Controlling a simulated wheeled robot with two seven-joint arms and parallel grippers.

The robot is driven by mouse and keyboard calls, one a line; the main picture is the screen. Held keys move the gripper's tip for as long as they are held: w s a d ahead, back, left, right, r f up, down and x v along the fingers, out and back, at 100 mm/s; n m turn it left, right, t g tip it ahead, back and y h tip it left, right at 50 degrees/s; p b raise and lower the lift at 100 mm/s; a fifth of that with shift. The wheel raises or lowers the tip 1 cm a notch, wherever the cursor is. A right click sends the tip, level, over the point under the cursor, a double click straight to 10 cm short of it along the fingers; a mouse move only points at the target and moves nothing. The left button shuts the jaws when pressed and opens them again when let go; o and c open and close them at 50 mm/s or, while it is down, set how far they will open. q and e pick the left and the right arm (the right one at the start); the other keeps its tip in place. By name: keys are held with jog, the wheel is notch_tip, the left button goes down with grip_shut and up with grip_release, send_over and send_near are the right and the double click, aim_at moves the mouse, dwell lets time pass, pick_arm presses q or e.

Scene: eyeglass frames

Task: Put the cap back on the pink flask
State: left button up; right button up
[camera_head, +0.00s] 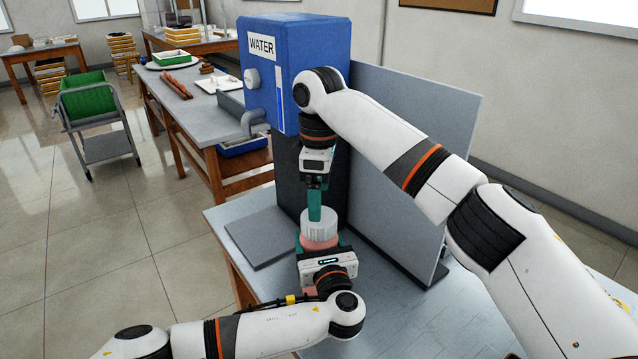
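The pink flask (312,243) is upright above the grey table, mostly hidden behind my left gripper. My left gripper (320,244) comes from the near side, with its teal fingers on both sides of the flask, shut on it. A white ridged cap (323,231) sits at the flask's top, in line with it. My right gripper (315,214) points straight down from above, its teal finger overlapping the cap's near face. It looks shut on the cap, though its far finger is hidden. Whether the cap is seated or just resting cannot be told.
A blue water dispenser (300,45) on a dark stand is just behind the grippers. A grey upright panel (425,125) stands to the right. A flat grey slab (262,235) lies left on the table (420,315). The table's front right is clear.

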jog(key=shift+f, duration=3.1)
jog(key=c, duration=1)
jog(key=m, duration=0.5)
jog(key=o, duration=1.1)
jog(key=shift+r, duration=2.25)
